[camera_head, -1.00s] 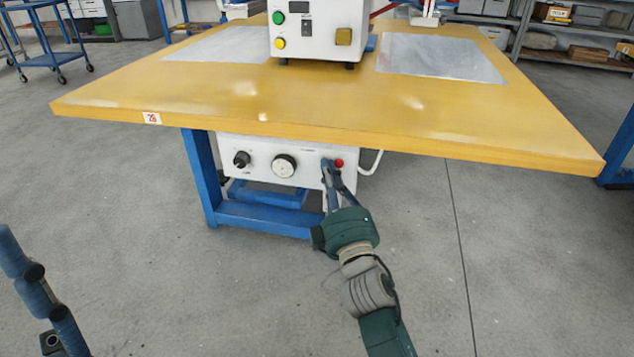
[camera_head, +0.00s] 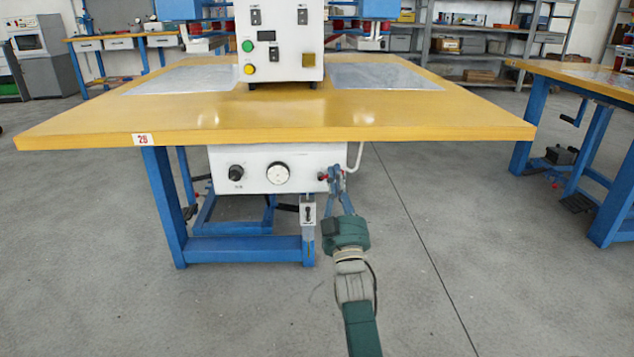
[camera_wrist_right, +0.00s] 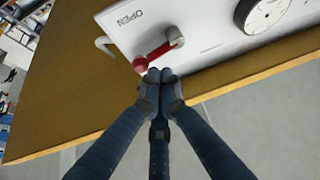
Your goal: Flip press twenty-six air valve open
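The air valve is on the white panel (camera_head: 262,152) under the table marked 26 (camera_head: 143,139). In the right wrist view its handle (camera_wrist_right: 154,54) is a red lever with a round red knob (camera_wrist_right: 139,65), slanting from a grey pivot (camera_wrist_right: 175,37). An OPEN label (camera_wrist_right: 130,18) is beside it. My right gripper (camera_wrist_right: 161,76) has its dark fingertips together just beside the knob. I cannot tell whether they touch it. In the head view this gripper (camera_head: 335,172) partly covers the valve, and some red (camera_head: 322,176) shows left of it. My left gripper is out of view.
The panel also has a black knob (camera_head: 236,172) and a round gauge (camera_head: 277,174). The yellow tabletop (camera_head: 380,117) overhangs the panel, with a blue leg (camera_head: 165,205) at left. Another table (camera_head: 590,85) stands at right. The floor between is clear.

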